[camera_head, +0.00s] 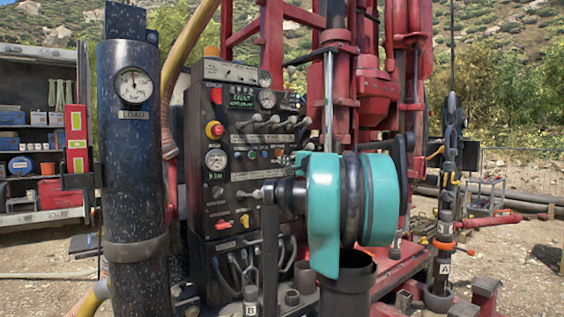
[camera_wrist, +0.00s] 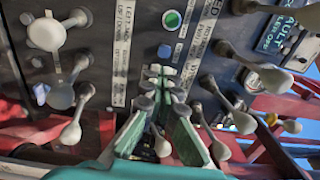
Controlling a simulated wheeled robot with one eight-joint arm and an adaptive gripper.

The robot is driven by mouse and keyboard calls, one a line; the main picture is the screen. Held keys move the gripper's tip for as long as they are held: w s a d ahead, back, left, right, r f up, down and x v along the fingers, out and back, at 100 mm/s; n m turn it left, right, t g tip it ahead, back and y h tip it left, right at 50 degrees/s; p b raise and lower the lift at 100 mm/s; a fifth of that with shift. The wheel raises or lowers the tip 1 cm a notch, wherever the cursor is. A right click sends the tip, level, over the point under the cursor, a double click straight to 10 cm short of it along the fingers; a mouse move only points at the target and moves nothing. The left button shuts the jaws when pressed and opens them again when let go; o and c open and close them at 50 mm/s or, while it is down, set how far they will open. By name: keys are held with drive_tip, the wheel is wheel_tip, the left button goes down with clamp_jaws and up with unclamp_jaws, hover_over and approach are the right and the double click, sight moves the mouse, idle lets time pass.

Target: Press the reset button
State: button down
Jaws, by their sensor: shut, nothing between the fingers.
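The control panel (camera_head: 240,130) stands upright in the head view, with levers, gauges and small buttons. The wrist view looks at it closely and turned on its side. There a green round button (camera_wrist: 172,19) and a smaller blue button (camera_wrist: 164,51) sit in a row between label strips. I cannot read which label says reset. My gripper (camera_wrist: 161,78) is shut and empty, with its fingertips pointing at the panel near the blue button. Whether they touch it I cannot tell. In the head view my teal arm link covers most of the gripper.
White-knobbed levers (camera_wrist: 271,78) stick out on both sides of my fingers. The display (camera_head: 242,96) shows a fault message in green. A red emergency knob (camera_head: 214,130) is at the panel's left. A black cylinder (camera_head: 135,200) with a gauge stands left of the panel.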

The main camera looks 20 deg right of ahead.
sight(264, 157)
drive_tip(key=x, duration=1.1)
drive_tip(key=shift+w+a, duration=0.1)
drive_tip(key=shift+w, duration=0.05)
